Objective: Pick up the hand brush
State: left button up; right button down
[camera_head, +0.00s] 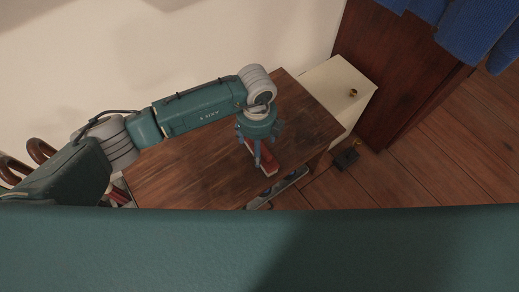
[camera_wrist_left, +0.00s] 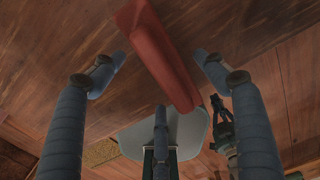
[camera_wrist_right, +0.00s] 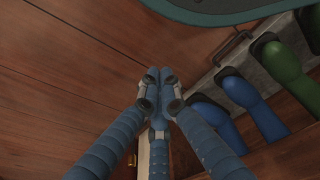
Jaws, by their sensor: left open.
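The hand brush (camera_head: 267,157) appears as a long red piece with a pale lower edge, on the wooden table (camera_head: 190,165) near its front right edge. My left gripper (camera_head: 258,150) is above it, pointing down, and partly hides it. In the left wrist view the red brush (camera_wrist_left: 160,55) runs between the spread fingers of my left gripper (camera_wrist_left: 160,80). They are open and appear apart from it.
A white cabinet (camera_head: 335,85) with a knob stands behind the table. A dark object (camera_head: 345,158) lies on the plank floor. Blue cloth (camera_head: 470,30) hangs at top right. Blue and green boots (camera_wrist_right: 240,92) stand beside my right gripper. The table's left part is bare.

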pick_arm(q)
jog(key=shift+f, duration=0.8)
jog(key=c, duration=1.3)
pick_arm(e)
jog(key=shift+w+r, duration=0.35)
jog(key=shift+r, duration=0.05)
pick_arm(q)
jog(key=shift+r, duration=0.1)
jog(key=shift+c, duration=0.2)
